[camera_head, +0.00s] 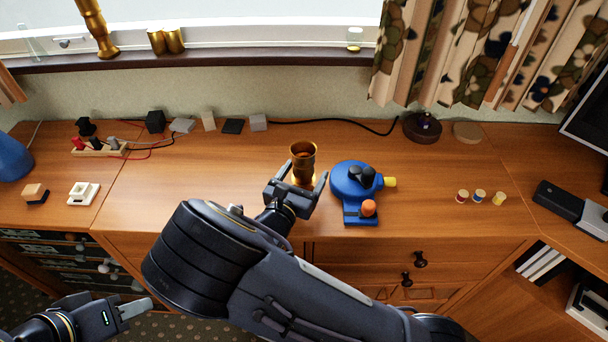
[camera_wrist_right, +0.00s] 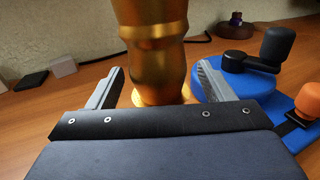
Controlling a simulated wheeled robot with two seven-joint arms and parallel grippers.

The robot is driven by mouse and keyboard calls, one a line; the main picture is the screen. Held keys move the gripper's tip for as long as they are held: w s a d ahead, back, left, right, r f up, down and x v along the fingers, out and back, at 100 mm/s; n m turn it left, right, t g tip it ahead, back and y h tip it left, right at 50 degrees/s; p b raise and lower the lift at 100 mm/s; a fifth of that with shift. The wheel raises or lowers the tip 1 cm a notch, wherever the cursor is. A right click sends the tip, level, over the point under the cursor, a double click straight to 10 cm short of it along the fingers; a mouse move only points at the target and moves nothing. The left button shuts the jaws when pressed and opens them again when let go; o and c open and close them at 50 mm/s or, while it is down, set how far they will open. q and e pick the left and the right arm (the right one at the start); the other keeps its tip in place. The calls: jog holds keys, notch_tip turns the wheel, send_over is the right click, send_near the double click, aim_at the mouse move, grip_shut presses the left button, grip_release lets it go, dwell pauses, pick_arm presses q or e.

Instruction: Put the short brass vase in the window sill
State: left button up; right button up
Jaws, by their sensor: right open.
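The short brass vase (camera_head: 303,161) stands upright on the wooden cabinet top, and it fills the middle of the right wrist view (camera_wrist_right: 155,50). My right gripper (camera_head: 296,188) is open, with its fingers pointing at the vase from the front. In the right wrist view the fingers (camera_wrist_right: 158,88) lie either side of the vase's base; I cannot tell whether they touch it. My left gripper (camera_head: 134,306) is low at the lower left, in front of the cabinet and empty; its jaw opening is unclear. The window sill (camera_head: 220,61) runs along the back wall.
A blue device (camera_head: 349,182) with an orange knob stands close to the right of the vase. Small blocks and cables lie behind. The middle of the sill is clear.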

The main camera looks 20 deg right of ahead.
jog(key=shift+x, duration=0.9)
jog(key=shift+c, duration=0.2)
jog(key=c, duration=1.4)
jog(key=shift+r, duration=0.1)
grip_shut()
